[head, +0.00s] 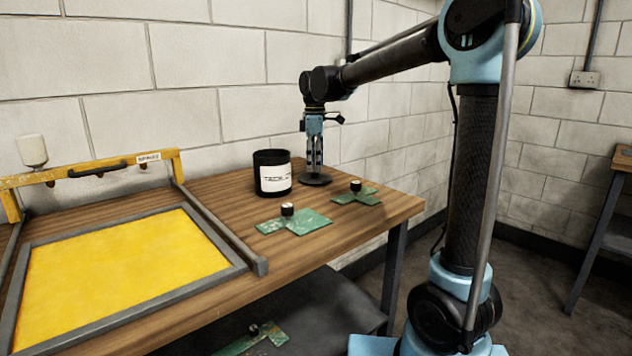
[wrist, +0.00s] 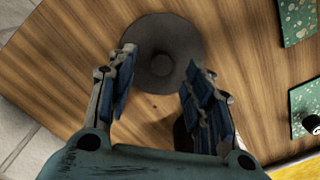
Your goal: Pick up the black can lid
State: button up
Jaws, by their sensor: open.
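The black can lid (head: 316,180) lies flat on the wooden table, behind and right of the black can with a white label (head: 272,174). In the wrist view the lid (wrist: 164,52) is a dark round disc with a raised knob in its middle. My gripper (head: 315,166) points down just above the lid in the head view. In the wrist view my gripper (wrist: 158,88) is open, its two fingers spread to either side, with nothing between them. The left finger overlaps the lid's edge in the picture; I cannot tell whether it touches.
Two green plates with black knobs (head: 294,222) (head: 356,193) lie right of the can near the table's front edge. A yellow screen in a grey frame (head: 250,261) fills the table's left. A brick wall (head: 225,60) stands close behind. Another green plate (head: 253,341) is on the lower shelf.

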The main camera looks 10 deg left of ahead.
aim_at(315, 176)
jog(key=shift+f, duration=1.35)
jog(key=c, duration=1.1)
jog(key=shift+r, duration=0.15)
